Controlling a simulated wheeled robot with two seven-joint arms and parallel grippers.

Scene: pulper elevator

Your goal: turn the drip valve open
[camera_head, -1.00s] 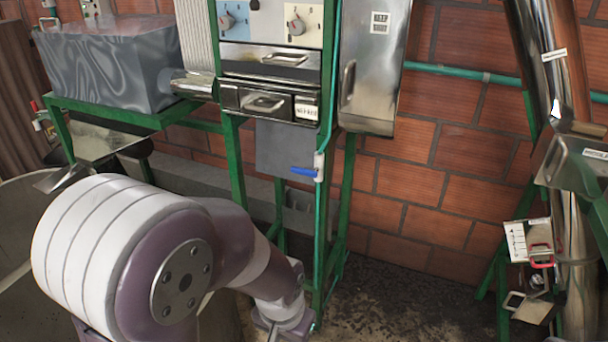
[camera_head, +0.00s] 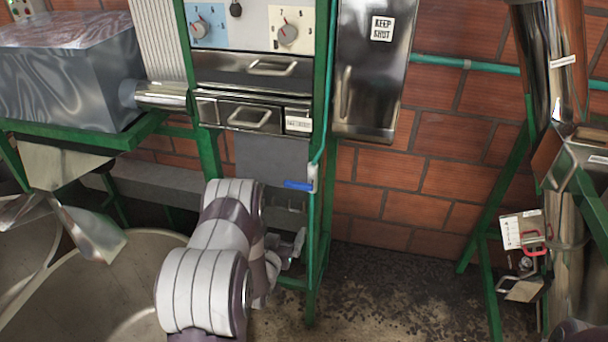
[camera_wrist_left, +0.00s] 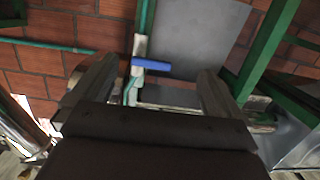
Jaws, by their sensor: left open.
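The drip valve has a blue lever (camera_head: 299,185) on a pale valve body (camera_head: 312,178), set on a thin green pipe at the right front post of the machine frame. The lever lies level and points left in the head view. My left gripper (camera_head: 293,245) is below the lever and apart from it, partly hidden by my own arm. In the left wrist view the blue lever (camera_wrist_left: 151,64) shows beyond and between the two open fingers (camera_wrist_left: 150,85), with nothing held. My right gripper is not in view.
Green frame posts (camera_head: 317,240) stand close to the gripper. A metal panel with drawers (camera_head: 250,115) and dials is above the valve. A closed steel box (camera_head: 372,75) hangs to the right.

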